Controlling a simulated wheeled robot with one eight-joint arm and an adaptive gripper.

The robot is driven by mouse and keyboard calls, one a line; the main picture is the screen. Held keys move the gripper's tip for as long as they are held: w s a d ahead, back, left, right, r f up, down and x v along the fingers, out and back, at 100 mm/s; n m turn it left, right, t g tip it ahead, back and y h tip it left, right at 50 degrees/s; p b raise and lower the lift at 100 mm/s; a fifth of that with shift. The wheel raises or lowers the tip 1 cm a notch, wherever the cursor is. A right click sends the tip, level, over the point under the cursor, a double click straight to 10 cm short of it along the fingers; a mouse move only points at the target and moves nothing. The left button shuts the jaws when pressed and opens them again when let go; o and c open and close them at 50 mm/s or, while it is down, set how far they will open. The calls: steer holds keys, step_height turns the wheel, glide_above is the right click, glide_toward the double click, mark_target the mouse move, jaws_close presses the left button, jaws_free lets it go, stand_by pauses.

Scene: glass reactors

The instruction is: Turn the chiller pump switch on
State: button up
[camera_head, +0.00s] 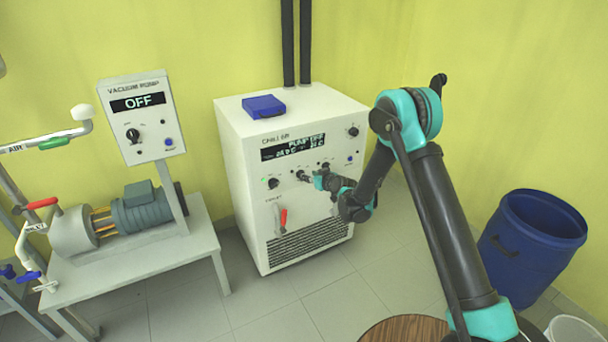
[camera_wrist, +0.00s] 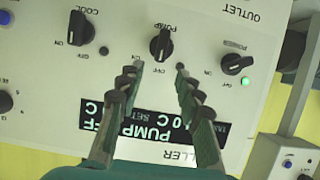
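The white chiller (camera_head: 245,185) stands against the back wall, its display (camera_head: 293,147) appearing to read PUMP OFF. In the wrist view, turned upside down, the black pump knob (camera_wrist: 161,44) sits between the cool knob (camera_wrist: 81,28) and the power knob (camera_wrist: 236,64). The pump knob's white mark points roughly straight up or down the picture; its exact setting is unclear. My gripper (camera_wrist: 160,67) is open and empty, its fingertips on either side just short of the knob, with no clear contact. In the head view my gripper (camera_head: 312,178) is at the chiller's front panel.
A green light (camera_wrist: 245,81) is lit by the power knob. A red-handled outlet valve (camera_head: 283,221) is below the panel. The vacuum pump box (camera_head: 150,120) reads OFF at left. A blue bin (camera_head: 530,245) stands right, a round wooden top (camera_head: 405,328) in front. Floor before the chiller is clear.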

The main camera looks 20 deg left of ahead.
steer(key=x, duration=0.7)
steer(key=shift+r, duration=0.1)
steer(key=shift+c, duration=0.4)
jaws_close()
